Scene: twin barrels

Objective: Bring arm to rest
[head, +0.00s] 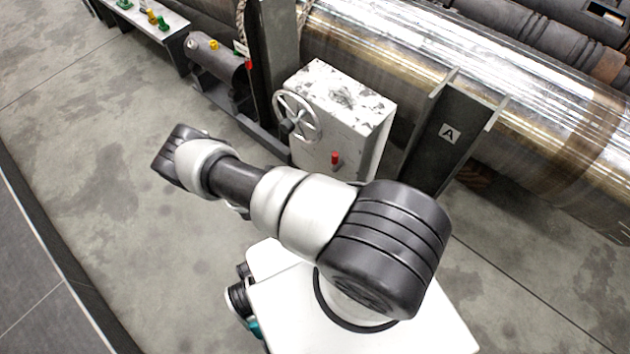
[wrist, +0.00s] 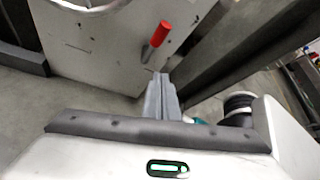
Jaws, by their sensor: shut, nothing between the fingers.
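My gripper (wrist: 162,78) shows in the wrist view with its two grey fingers together and nothing between them. The fingers point up the picture toward a white cabinet (wrist: 88,48). A lever with a red handle (wrist: 160,34) on that cabinet appears just above the fingertips, with no clear contact. In the head view my arm reaches out to the left and bends at its far end. The gripper itself is hidden there behind or below the arm. The cabinet (head: 352,102) stands behind the arm, and its red lever (head: 335,158) shows low on the front.
A handwheel (head: 297,116) sticks out from the cabinet's left side. A dark post marked A (head: 447,135) stands to its right, before a large shiny metal cylinder (head: 480,75). A grey cylinder (head: 215,60) lies low behind left. The floor (head: 110,200) at left is clear.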

